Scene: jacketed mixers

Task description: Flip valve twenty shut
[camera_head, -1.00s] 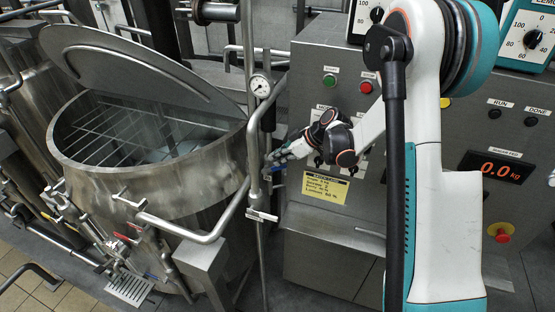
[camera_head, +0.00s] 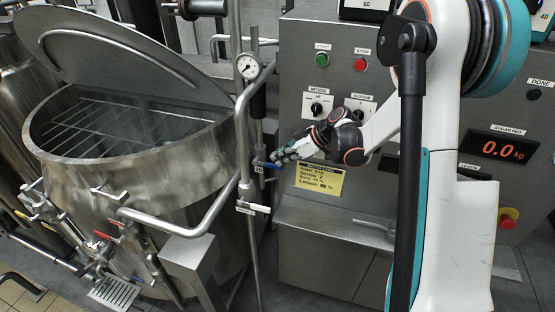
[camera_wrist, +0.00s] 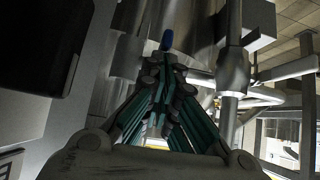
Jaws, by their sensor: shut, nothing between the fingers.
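A small valve with a blue lever (camera_head: 268,165) sits on the thin vertical pipe at the right of the open mixer. A small pale tag (camera_head: 258,168) is by it, too small to read, so I cannot confirm it says twenty. My gripper (camera_head: 276,157) is shut and empty, its fingertips close beside the blue lever. In the wrist view the blue tip of the lever (camera_wrist: 167,38) shows just beyond my closed fingertips (camera_wrist: 167,62). I cannot tell whether they touch. The valve body is mostly hidden there.
The jacketed mixer (camera_head: 150,180) stands at left with its lid up. A pressure gauge (camera_head: 248,67) and a bent pipe rail (camera_head: 195,228) are near the valve. The control panel (camera_head: 310,235) stands close behind my arm. Red-handled valves (camera_head: 103,236) are at lower left.

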